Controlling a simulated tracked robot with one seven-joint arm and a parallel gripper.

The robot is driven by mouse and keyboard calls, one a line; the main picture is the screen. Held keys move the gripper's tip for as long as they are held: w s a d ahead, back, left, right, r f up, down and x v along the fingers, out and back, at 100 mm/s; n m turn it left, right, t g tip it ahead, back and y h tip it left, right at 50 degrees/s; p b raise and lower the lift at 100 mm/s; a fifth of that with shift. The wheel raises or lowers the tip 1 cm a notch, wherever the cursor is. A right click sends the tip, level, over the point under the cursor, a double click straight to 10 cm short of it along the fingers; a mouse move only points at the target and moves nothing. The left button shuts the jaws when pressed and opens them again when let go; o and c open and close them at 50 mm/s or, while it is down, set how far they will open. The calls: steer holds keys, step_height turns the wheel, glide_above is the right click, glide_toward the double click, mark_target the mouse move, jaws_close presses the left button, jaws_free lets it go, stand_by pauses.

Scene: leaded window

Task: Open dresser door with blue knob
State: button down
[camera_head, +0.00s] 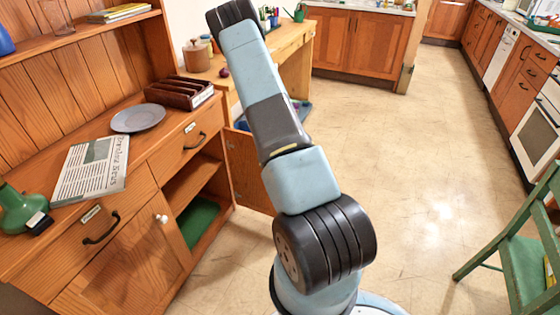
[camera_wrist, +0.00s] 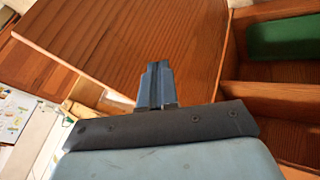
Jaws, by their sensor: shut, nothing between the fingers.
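The wooden dresser (camera_head: 150,145) stands at the left in the head view. Its right lower door (camera_head: 248,170) stands swung open, partly behind my arm, and shows the shelf inside. The left lower door (camera_head: 125,262) is closed and has a white knob (camera_head: 162,218). No blue knob shows in either view. In the wrist view my gripper (camera_wrist: 157,85) is shut and empty, in front of a wooden panel (camera_wrist: 120,40) that looks like the open door. I cannot tell whether it touches the panel. The open compartment (camera_wrist: 270,105) is to its right. The head view does not show my gripper.
A green item (camera_head: 198,222) lies in the open compartment and shows in the wrist view (camera_wrist: 284,36). A newspaper (camera_head: 92,168), a plate (camera_head: 138,117) and a wooden rack (camera_head: 180,92) are on the dresser top. A green chair (camera_head: 525,260) stands at right. The middle floor is clear.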

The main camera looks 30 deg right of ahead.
steer(key=s+a+f+v, duration=0.1)
steer(key=v, duration=1.1)
steer(key=shift+s+a+f, duration=0.25)
steer(key=shift+a+f, duration=0.05)
steer(key=shift+f, duration=0.05)
